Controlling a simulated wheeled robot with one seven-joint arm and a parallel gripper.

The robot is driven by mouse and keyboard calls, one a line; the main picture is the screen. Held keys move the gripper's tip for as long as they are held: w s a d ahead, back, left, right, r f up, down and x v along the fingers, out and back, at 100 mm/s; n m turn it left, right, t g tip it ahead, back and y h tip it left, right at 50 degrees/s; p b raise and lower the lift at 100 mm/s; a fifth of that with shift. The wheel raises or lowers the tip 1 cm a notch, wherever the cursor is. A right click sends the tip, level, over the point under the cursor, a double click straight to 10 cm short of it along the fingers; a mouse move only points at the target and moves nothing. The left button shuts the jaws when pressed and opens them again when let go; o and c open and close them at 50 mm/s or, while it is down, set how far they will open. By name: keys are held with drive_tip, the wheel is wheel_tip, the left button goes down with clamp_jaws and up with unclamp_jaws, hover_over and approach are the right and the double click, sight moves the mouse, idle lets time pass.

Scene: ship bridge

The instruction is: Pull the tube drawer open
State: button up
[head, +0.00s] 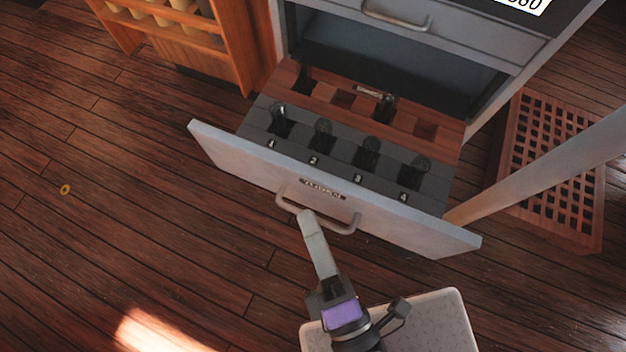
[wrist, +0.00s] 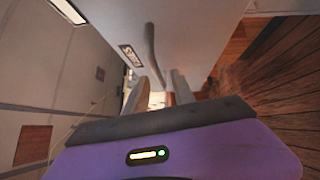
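The tube drawer (head: 222,148) stands far out of the grey cabinet, its light front panel facing me. It shows numbered dark slots and a wooden rack behind them. Its bar handle (head: 347,229) sits on the front panel, below a small label; the handle also shows in the wrist view (wrist: 151,45). My gripper (head: 306,215) is at the left part of the handle. In the wrist view my fingers (wrist: 160,82) sit close on either side of the bar and look shut on it; the exact contact is partly hidden.
A closed upper drawer (head: 450,35) is above the open one. A wooden shelf (head: 235,40) with pale containers stands at the back left. A wooden grate (head: 560,135) lies at the right.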

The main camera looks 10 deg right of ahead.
drive_tip(key=v, duration=0.7)
drive_tip(key=shift+s+p, duration=0.4)
drive_tip(key=shift+d, duration=0.1)
